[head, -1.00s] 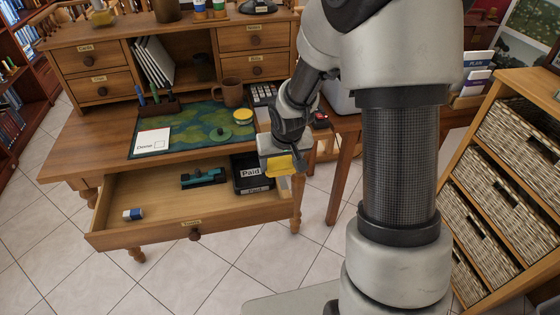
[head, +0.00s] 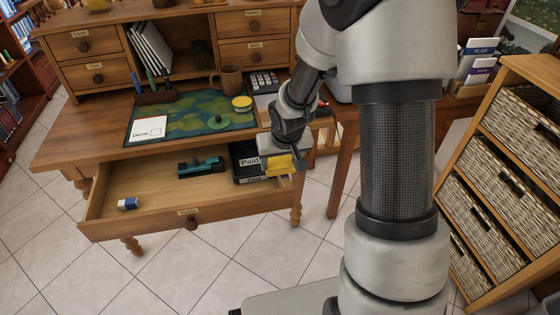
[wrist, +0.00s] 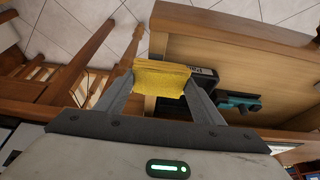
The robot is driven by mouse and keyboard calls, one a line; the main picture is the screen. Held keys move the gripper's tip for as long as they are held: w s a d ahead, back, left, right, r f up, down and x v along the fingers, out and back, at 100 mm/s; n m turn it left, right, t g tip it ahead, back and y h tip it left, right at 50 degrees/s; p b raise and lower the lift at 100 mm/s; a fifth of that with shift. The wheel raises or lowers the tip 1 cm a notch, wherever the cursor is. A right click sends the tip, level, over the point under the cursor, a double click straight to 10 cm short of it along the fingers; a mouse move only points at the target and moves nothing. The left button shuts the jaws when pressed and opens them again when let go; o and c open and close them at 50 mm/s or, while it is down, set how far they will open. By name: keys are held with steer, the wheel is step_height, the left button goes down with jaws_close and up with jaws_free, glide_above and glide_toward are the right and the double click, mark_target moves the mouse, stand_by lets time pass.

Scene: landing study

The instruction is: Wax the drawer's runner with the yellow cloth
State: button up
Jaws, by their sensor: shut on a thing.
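My gripper (head: 284,163) is shut on the folded yellow cloth (head: 279,162) at the right end of the open drawer (head: 145,233). The cloth also shows between both fingers in the wrist view (wrist: 161,78), at the edge of the drawer's side wall (wrist: 172,50). I cannot tell whether the cloth touches the wall. The runner itself is not clearly seen. The drawer is pulled out of the wooden desk. It holds a black box marked "Paid" (head: 247,163), a teal tool (head: 201,167) and a small blue and white block (head: 128,204).
On the desktop lie a green patterned mat (head: 180,131), a white card (head: 147,130), a brown mug (head: 230,79) and a yellow-lidded tin (head: 242,103). A shelf with wicker baskets (head: 525,122) stands at the right. Tiled floor (head: 250,245) is clear before the drawer.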

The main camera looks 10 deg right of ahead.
steer(key=shift+f+b, duration=0.6)
stand_by(0.5)
